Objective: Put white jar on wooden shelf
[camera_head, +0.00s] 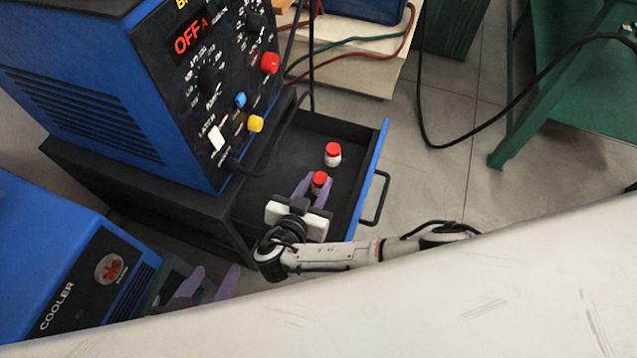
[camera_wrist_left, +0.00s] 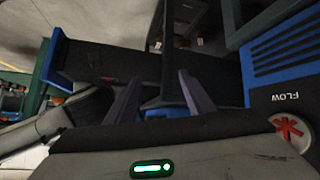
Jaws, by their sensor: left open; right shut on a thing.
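Two white jars with red lids are in the open black drawer (camera_head: 285,150) of the blue machine. One jar (camera_head: 333,154) stands free towards the back. The other jar (camera_head: 319,180) is between the purple fingers of my right gripper (camera_head: 317,186), which is shut on it; its lower part is partly hidden. I cannot tell whether it touches the drawer floor. My left gripper (camera_head: 213,275) is open and empty beside the blue cooler; its fingers also show in the left wrist view (camera_wrist_left: 160,80). A pale wooden shelf (camera_head: 360,68) stands beyond the drawer.
The blue machine (camera_head: 110,90) rises left of the drawer. The blue cooler (camera_head: 60,270) is at the lower left. Red and green cables (camera_head: 345,41) cross the wooden shelf, which bears a blue box. A green table (camera_head: 590,80) stands at right. Grey floor lies between.

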